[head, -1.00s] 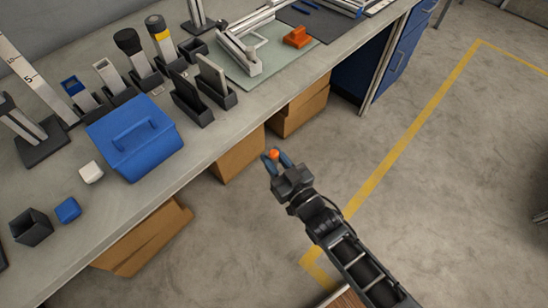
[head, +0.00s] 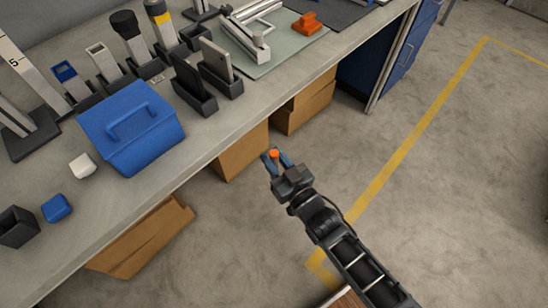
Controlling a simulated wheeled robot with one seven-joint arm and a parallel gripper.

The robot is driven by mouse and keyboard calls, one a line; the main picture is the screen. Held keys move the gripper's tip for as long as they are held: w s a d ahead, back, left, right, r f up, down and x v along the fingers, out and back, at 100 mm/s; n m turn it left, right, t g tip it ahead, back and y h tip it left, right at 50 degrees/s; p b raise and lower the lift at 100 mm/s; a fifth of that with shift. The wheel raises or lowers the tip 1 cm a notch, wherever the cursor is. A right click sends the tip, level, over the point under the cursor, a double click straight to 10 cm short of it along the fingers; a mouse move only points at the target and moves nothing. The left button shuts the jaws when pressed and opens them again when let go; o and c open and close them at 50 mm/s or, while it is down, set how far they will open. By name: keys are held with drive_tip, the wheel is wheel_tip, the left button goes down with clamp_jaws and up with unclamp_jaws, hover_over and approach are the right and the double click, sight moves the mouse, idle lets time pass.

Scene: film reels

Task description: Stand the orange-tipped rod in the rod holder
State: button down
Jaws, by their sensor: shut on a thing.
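My gripper (head: 275,160) is shut on the orange-tipped rod. Only its round orange tip (head: 274,154) shows between the blue fingers; the rest of the rod is hidden. My gripper is over the floor, in front of the bench and apart from it. I cannot tell for sure which thing is the rod holder. A dark square open-topped cup (head: 17,228) stands at the lower left of the bench, and a small dark holder (head: 191,36) stands at the back, beside a yellow-banded cylinder (head: 160,22).
The grey bench (head: 150,190) carries a blue box (head: 130,126), a white cube (head: 83,166), a blue cube (head: 57,208) and several upright items in dark stands. Cardboard boxes (head: 240,150) sit under the bench edge. The floor to the right is clear.

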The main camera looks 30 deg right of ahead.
wheel_tip(320, 180, down, 2)
drive_tip(key=shift+d+f+b, duration=0.1)
drive_tip(key=shift+b, duration=0.45)
drive_tip(key=shift+s, duration=0.15)
